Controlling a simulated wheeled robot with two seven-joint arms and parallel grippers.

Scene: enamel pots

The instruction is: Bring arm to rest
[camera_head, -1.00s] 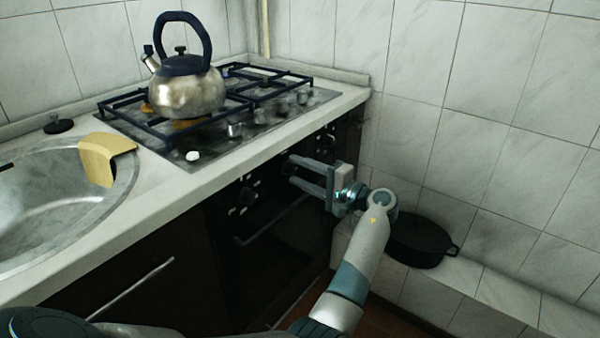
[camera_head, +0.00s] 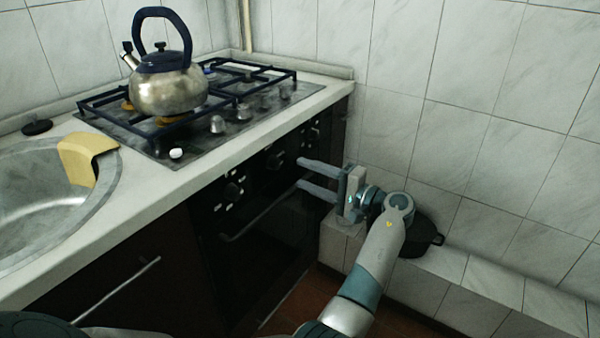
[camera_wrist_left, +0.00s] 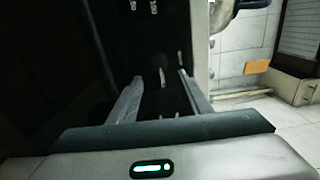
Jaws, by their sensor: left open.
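My left gripper (camera_head: 300,172) is open and empty. It is in front of the dark oven front, below the counter edge, at the right end of the stove. Its two fingers point left in the head view. In the left wrist view the open fingers (camera_wrist_left: 160,76) have nothing between them except the dark front behind. My forearm reaches up to it from the bottom of the head view. My right gripper is not in view.
A steel kettle (camera_head: 168,92) with a dark handle stands on the gas hob (camera_head: 240,108). A yellow cloth-like piece (camera_head: 86,158) hangs over the sink rim (camera_head: 112,190). A black pan (camera_head: 424,236) sits on the tiled ledge (camera_head: 490,278), partly behind my arm. Tiled wall (camera_head: 470,120) bounds the right.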

